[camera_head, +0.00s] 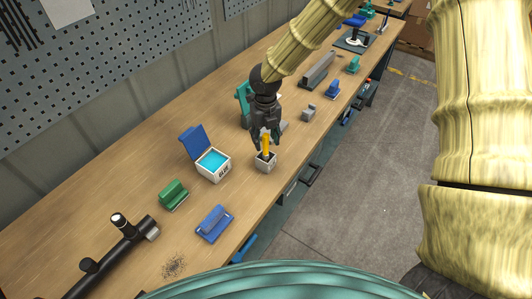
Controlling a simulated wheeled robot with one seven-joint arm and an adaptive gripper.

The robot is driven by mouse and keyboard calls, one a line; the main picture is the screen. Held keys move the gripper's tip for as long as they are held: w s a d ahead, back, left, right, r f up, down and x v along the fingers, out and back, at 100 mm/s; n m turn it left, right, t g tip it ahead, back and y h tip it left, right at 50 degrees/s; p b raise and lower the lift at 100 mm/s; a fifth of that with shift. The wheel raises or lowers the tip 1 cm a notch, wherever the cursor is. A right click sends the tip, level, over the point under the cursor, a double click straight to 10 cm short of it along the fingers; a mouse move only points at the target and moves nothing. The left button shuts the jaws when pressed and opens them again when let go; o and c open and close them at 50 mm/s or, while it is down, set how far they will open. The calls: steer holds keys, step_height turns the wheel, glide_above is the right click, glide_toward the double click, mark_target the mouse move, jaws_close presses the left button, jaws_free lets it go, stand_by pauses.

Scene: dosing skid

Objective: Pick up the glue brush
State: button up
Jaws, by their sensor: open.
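The glue brush, with a yellow-orange handle (266,145), stands upright in a small light grey pot (266,166) on the wooden bench. My gripper (265,141) is open and points down over the pot, with its fingers around or beside the upper part of the handle. I cannot tell whether a finger touches the handle. The brush's lower end is hidden inside the pot.
A white box with a blue lid and cyan contents (213,165) stands left of the pot. A green block (173,194), a blue tool (214,223) and a black pipe (110,255) lie nearer. A grey block (308,113) is to the right. The bench's front edge is close.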

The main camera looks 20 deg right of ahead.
mark_target(266, 144)
steer(key=shift+s+f, duration=0.1)
steer(key=shift+f, duration=0.25)
steer(key=shift+w+f+p, duration=0.15)
steer(key=shift+f+p, duration=0.1)
steer(key=shift+f, duration=0.3)
steer(key=shift+w+f+p, duration=0.15)
steer(key=shift+f+p, duration=0.1)
steer(key=shift+f, duration=0.3)
steer(key=shift+d+f, duration=0.1)
steer(key=shift+f, duration=0.2)
steer(key=shift+s, duration=0.1)
steer(key=shift+c, duration=0.5)
steer(key=c, duration=0.4)
jaws_close()
